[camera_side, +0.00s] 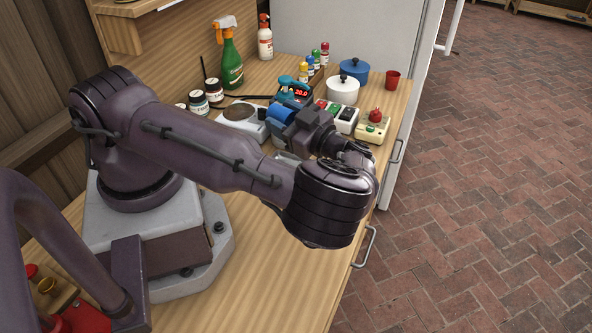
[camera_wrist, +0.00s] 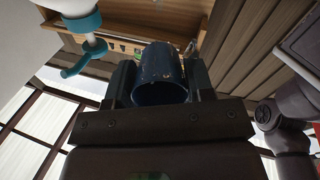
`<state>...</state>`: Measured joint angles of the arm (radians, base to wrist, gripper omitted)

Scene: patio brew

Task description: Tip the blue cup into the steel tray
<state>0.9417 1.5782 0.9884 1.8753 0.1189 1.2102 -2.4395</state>
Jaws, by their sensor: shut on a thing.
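The blue cup (camera_side: 281,113) is held in my gripper (camera_side: 297,128) above the worktop, lying tilted well over on its side in the side view. In the wrist view the cup (camera_wrist: 158,75) sits between the two dark fingers (camera_wrist: 158,85), which press on its sides. Small pale specks show on the cup's surface; I cannot tell what they are. A grey metal patch (camera_side: 287,154) shows below the gripper and may be the steel tray. My arm and gripper hide most of that spot, so I cannot see any contents.
A grey scale (camera_side: 241,119) stands left of the cup. A blue device with a red display (camera_side: 293,93) is just behind it. Switch boxes (camera_side: 345,119), a white pot (camera_side: 343,90), a blue pot (camera_side: 354,70) and a red cup (camera_side: 392,80) stand right. The front worktop (camera_side: 285,285) is clear.

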